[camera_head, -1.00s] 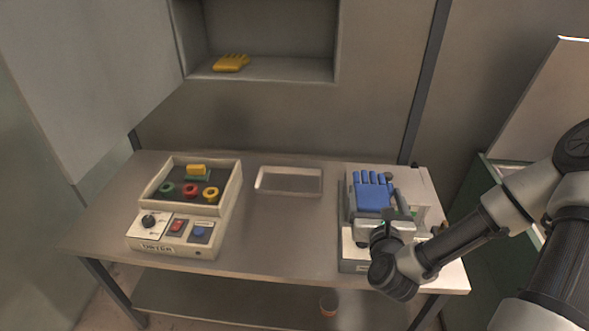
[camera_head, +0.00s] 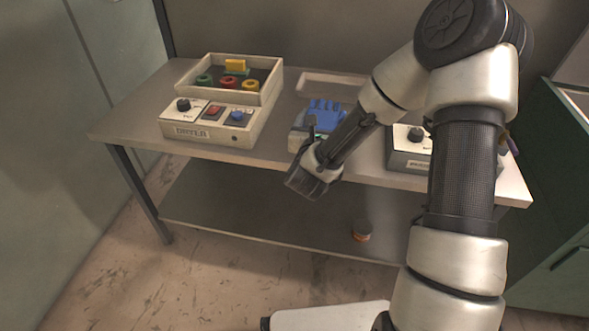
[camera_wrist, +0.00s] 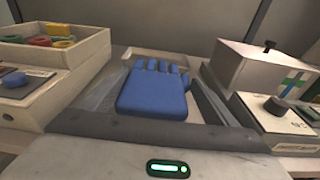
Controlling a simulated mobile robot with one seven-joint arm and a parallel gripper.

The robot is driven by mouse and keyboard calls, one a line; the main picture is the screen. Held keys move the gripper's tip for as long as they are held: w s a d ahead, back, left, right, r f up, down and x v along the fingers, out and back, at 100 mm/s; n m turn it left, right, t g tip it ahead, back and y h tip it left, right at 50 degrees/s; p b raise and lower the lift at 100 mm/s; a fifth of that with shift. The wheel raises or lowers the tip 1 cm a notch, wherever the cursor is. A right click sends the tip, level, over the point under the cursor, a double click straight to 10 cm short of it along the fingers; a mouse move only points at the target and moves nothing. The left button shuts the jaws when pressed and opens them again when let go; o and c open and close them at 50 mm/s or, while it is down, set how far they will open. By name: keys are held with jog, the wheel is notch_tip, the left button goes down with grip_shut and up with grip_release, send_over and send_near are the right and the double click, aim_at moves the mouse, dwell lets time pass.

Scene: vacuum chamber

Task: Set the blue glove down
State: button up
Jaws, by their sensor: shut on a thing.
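The blue glove (camera_head: 324,115) is at my gripper over the middle of the table, in front of the shallow tray. In the wrist view the blue glove (camera_wrist: 153,92) lies between the two fingers of my gripper (camera_wrist: 155,100), its finger ends pointing away. My gripper (camera_head: 318,125) is shut on the glove. In the head view my wrist partly hides the fingers and the glove's lower part. I cannot tell whether the glove touches the table.
The dryer box (camera_head: 215,134) with coloured rings stands on the left of the table (camera_head: 150,95). A shallow tray (camera_head: 330,83) lies behind the glove. Another device (camera_head: 405,150) stands on the right, partly behind my arm.

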jog(key=f, duration=0.2)
jog(key=f+b, duration=0.1)
jog(key=f, duration=0.1)
jog(key=f+b, duration=0.1)
jog(key=f, duration=0.1)
jog(key=shift+w+a+f, duration=0.1)
jog(key=shift+a+f, duration=0.05)
jog(key=shift+a, duration=0.25)
jog(key=shift+f+b, duration=0.5)
jog(key=shift+f, duration=1.55)
jog(key=shift+f, duration=0.2)
jog(key=o, duration=1)
jog(key=shift+r, duration=0.1)
